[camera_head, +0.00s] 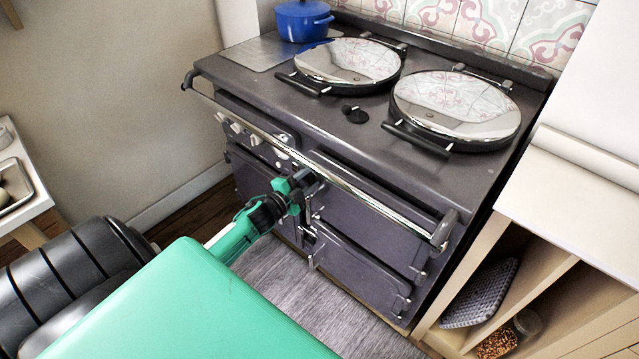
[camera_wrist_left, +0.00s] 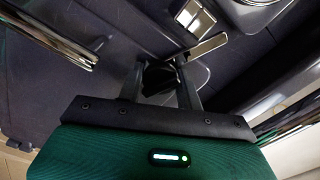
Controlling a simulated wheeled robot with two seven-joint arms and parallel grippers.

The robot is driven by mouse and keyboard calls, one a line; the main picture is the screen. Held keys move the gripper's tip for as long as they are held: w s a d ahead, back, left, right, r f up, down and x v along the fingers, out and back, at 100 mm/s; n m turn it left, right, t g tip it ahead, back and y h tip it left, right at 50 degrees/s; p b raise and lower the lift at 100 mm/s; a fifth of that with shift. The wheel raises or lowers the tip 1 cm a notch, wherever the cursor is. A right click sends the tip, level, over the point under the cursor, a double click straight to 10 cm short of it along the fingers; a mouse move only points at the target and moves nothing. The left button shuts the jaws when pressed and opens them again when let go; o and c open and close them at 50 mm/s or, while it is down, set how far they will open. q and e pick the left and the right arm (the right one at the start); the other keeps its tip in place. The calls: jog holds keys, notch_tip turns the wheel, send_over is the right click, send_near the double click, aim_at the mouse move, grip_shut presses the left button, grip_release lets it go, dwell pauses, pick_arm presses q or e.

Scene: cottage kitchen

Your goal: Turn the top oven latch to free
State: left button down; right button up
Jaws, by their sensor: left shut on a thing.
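The dark range oven (camera_head: 385,255) stands with its doors facing me. In the left wrist view, the top oven latch (camera_wrist_left: 204,47) is a small silver lever with a dark part between my fingers. The lever slants up to the right, past the right finger. My left gripper (camera_head: 308,181) is at the upper door's left edge, below the chrome rail. It also shows in the left wrist view (camera_wrist_left: 161,80), shut on the latch. In the head view the gripper largely hides the latch. My right gripper is not in view.
A chrome rail (camera_head: 350,190) runs across the oven front, just above my left gripper. Two round lids (camera_head: 455,105) and a blue pot (camera_head: 303,20) are on top. An open wooden shelf unit (camera_head: 570,290) stands to the right.

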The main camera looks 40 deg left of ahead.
pick_arm(q)
jog(key=shift+f+m, duration=0.25)
jog(key=shift+m, duration=0.65)
jog(key=m+b, duration=0.3)
jog(key=m, duration=0.5)
jog(key=shift+a+b, duration=0.1)
jog(key=shift+b, duration=0.25)
jog(key=shift+r+m+b, duration=0.1)
jog(key=shift+m+b, duration=0.6)
jog(key=shift+m, duration=1)
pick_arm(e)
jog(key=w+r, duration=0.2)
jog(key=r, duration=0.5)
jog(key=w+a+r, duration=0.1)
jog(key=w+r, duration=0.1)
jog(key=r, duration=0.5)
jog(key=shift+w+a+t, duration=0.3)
pick_arm(q)
jog(key=c, duration=0.9)
grip_release()
jog(key=shift+c, duration=0.2)
